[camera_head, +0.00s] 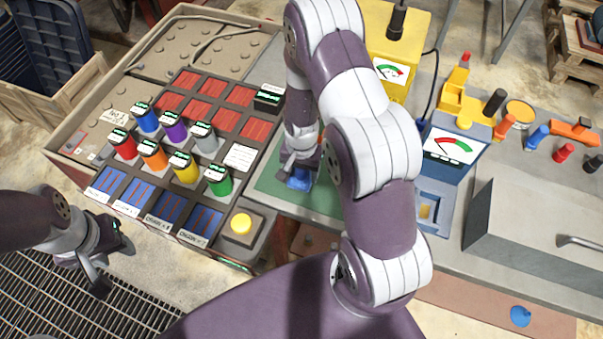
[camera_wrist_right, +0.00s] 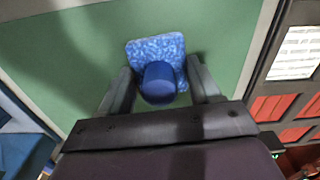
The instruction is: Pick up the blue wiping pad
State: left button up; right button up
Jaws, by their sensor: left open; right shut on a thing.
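The blue wiping pad (camera_head: 299,181) is at the green mat (camera_head: 268,190) on the bench. In the right wrist view the pad (camera_wrist_right: 155,47) is a mottled blue square with a round, darker blue knob (camera_wrist_right: 158,84). My right gripper (camera_wrist_right: 160,78) has a finger on each side of the knob and is shut on the pad. In the head view my right gripper (camera_head: 300,168) is partly hidden by its arm. I cannot tell whether the pad touches the mat. My left gripper (camera_head: 114,264) is open and empty, over the floor grating at the lower left.
Left of the mat stands a panel with several coloured cylinders, red tiles and a yellow button (camera_head: 241,223). To the right are a blue meter box (camera_head: 447,150), a yellow meter box (camera_head: 405,45) and a grey metal case (camera_head: 540,215). My right arm hides part of the bench.

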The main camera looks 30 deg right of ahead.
jog(key=shift+r, duration=0.1)
jog(key=shift+d+r, duration=0.1)
jog(key=shift+r, duration=0.3)
notch_tip(320, 180, up, 3)
jog(key=shift+f+b, duration=0.15)
jog(key=shift+b, duration=0.2)
jog(key=s+a+r, duration=0.1)
jog(key=s+r, duration=0.6)
jog(key=s, duration=0.4)
jog(key=shift+s+r+b, duration=0.2)
jog(key=shift+s+b, duration=0.15)
jog(key=shift+b, duration=0.05)
